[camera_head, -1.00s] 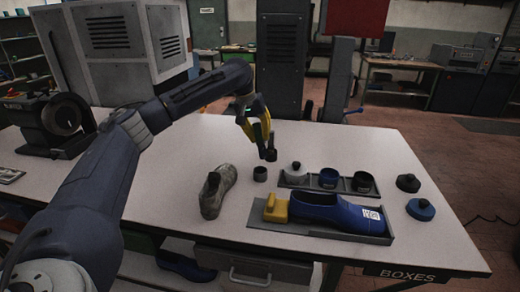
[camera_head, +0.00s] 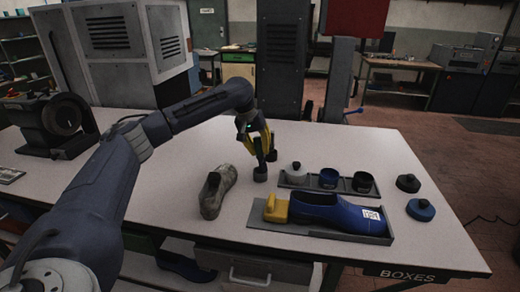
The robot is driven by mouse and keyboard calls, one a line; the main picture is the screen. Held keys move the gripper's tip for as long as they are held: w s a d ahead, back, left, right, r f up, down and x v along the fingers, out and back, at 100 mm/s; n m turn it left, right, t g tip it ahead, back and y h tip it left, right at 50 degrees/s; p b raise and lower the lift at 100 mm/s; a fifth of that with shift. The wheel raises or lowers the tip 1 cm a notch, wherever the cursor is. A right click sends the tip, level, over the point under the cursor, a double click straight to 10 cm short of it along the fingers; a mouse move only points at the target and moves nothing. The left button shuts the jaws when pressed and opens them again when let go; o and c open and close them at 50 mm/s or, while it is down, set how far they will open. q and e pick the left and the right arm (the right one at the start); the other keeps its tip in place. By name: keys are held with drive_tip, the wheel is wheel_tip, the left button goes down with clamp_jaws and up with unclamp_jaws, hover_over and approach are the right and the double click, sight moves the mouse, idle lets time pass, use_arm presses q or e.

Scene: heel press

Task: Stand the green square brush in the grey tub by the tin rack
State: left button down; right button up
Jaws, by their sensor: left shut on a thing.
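My left gripper (camera_head: 264,148) is shut on the green square brush (camera_head: 259,155), a small dark shape between the yellow fingers. The grey tub (camera_head: 260,175) is a small dark cup on the table, just left of the tin rack (camera_head: 285,184). The gripper is right over the tub, and the brush's lower end is at or just above its mouth. I cannot tell whether it is inside. The fingers hide part of the brush. My right gripper is not in view.
The rack holds a white-grey tin (camera_head: 296,172), a blue one (camera_head: 328,178) and a black one (camera_head: 362,182). A grey shoe (camera_head: 216,192) stands to the left. A blue shoe (camera_head: 330,212) lies in a front tray. Two lids (camera_head: 421,209) lie at right.

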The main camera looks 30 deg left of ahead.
use_arm(q)
drive_tip(key=shift+f, duration=0.45)
drive_tip(key=c, duration=1.3)
unclamp_jaws()
drive_tip(key=shift+o, duration=0.2)
drive_tip(key=shift+r, duration=0.1)
drive_tip(key=v, duration=1.2)
drive_tip(key=shift+r, duration=0.4)
